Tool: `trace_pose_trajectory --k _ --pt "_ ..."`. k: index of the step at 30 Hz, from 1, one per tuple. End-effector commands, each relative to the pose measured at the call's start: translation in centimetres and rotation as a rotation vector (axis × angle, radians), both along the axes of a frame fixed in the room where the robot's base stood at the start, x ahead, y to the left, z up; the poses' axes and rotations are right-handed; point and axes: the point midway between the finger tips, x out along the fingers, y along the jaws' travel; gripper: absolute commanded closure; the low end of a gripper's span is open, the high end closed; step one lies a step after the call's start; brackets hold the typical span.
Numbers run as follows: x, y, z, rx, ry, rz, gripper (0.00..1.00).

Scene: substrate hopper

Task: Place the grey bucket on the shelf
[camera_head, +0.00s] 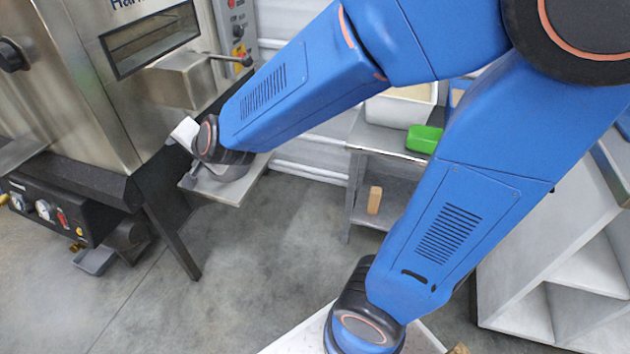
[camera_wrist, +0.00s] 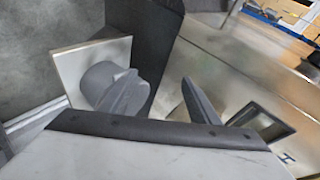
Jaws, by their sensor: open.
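In the wrist view the grey bucket (camera_wrist: 98,82) sits on a pale square plate (camera_wrist: 65,72). My gripper (camera_wrist: 158,84) is open, with one finger overlapping the bucket's near side and the other apart to the right. Nothing is seen between the fingers. In the head view my gripper (camera_head: 186,133) is at the front of the steel hopper machine, above the plate (camera_head: 222,190). My wrist hides most of the bucket there. A white shelf unit (camera_head: 520,262) with open compartments stands at the right.
A metal rack (camera_head: 355,165) holds a green box (camera_head: 424,138) and a white bin (camera_head: 398,108). Grey floor (camera_head: 270,255) lies clear between.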

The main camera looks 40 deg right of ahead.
Motion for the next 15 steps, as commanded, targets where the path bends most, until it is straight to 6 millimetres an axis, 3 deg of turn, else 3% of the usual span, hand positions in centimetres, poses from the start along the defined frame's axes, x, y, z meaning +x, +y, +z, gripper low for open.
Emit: trace_pose_trajectory --k 6,15 --pt "-5.6 -3.4 2.3 -0.203 0.041 0.237 0.44" --pt "-15.7 -10.2 2.6 -0.546 0.156 0.512 0.44"
